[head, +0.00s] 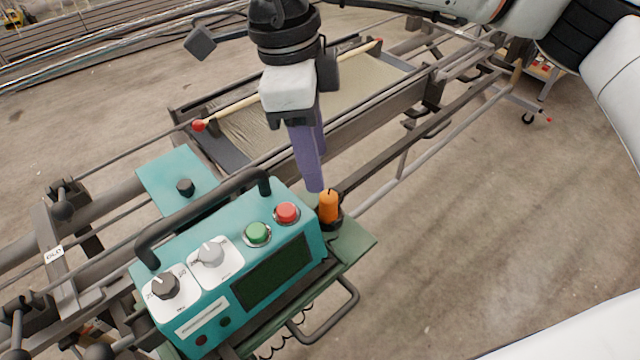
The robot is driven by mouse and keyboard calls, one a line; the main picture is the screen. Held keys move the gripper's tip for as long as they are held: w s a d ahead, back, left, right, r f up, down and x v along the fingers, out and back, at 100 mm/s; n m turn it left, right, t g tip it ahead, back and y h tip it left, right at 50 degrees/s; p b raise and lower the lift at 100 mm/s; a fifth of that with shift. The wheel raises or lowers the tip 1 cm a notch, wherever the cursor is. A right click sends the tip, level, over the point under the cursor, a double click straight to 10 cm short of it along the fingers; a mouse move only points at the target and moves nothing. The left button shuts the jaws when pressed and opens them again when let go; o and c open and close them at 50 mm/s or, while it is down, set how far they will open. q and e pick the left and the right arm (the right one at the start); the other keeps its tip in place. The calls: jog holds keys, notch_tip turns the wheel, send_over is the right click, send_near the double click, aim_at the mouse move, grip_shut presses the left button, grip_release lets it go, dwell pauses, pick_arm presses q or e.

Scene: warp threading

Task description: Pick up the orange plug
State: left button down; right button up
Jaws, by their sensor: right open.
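The orange plug (328,206) stands upright in a dark round holder at the right corner of the teal control box (215,262). A short dark tip sticks up from its top. My right gripper (315,187) points down from above, with its purple fingers seen almost edge-on, one overlapping the other. It is open, and its fingertips are just above and slightly left of the plug's top. I cannot tell the exact gap in depth. Nothing shows between the fingers. My left gripper is not in view.
The box carries a red button (286,212), a green button (257,233), two knobs and a dark raised handle (205,213) close to the plug. Metal loom rails run diagonally behind. A frame with beige threads (355,90) lies beyond. Open floor is at right.

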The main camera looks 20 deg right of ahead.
aim_at(328, 194)
jog(key=f, duration=0.3)
jog(key=s+f, duration=0.1)
jog(key=shift+d+f, duration=0.2)
jog(key=shift+d, duration=0.2)
jog(key=f, duration=0.2)
jog(key=d+f+p, duration=0.1)
jog(key=f, duration=0.1)
jog(key=shift+w+d+f, duration=0.15)
jog(key=shift+f, duration=0.4)
jog(key=c, duration=1.1)
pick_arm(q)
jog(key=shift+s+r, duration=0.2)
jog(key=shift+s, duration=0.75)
pick_arm(e)
grip_shut()
